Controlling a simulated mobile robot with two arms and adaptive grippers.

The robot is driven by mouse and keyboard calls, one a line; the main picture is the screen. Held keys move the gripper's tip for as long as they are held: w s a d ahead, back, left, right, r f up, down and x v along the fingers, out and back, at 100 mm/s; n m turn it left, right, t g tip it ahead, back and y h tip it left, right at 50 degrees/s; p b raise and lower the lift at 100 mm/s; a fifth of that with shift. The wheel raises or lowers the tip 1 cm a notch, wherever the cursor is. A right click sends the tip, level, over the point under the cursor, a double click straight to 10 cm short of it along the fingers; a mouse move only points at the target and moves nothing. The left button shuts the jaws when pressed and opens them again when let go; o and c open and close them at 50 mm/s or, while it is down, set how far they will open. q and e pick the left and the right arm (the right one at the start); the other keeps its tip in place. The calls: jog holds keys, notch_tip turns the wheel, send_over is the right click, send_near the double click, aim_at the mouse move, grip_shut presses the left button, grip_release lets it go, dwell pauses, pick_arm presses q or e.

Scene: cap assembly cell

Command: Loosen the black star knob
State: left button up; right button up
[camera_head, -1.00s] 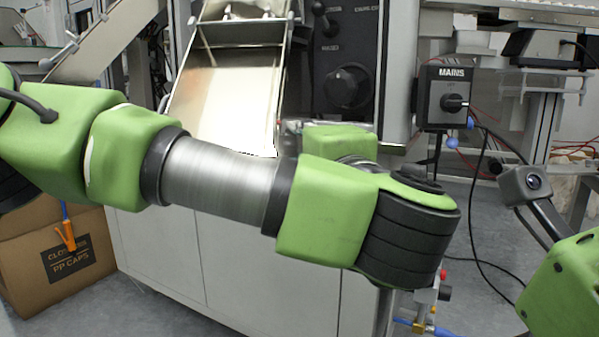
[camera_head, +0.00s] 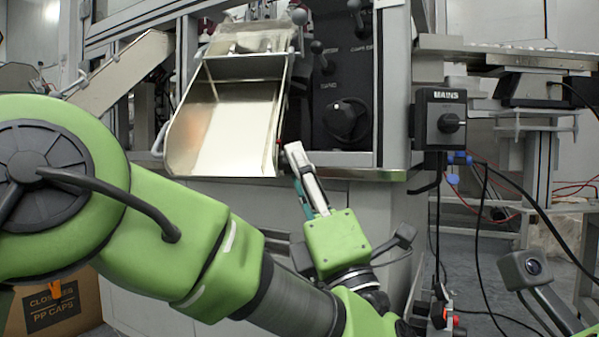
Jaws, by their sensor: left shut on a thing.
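My left gripper (camera_head: 286,152) reaches up from below to the lower right edge of the metal chute tray (camera_head: 225,120). Its fingertips are shut at a small dark part by that edge, apparently the black star knob, which the fingers almost wholly hide. Its star shape cannot be made out. My right gripper is not in view.
Right of the tray is a dark panel with a big round black knob (camera_head: 347,120) and levers (camera_head: 320,55). A box marked MAINS (camera_head: 440,120) with a black switch hangs further right, with loose cables below. A cardboard box (camera_head: 65,305) stands at lower left.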

pick_arm(q)
jog(key=shift+f+n+y, duration=0.15)
jog(key=shift+n+y, duration=0.65)
jog(key=shift+y, duration=0.1)
jog(key=o, duration=1.1)
notch_tip(320, 180, up, 10)
jog(key=shift+r, duration=0.1)
jog(key=shift+w, duration=0.1)
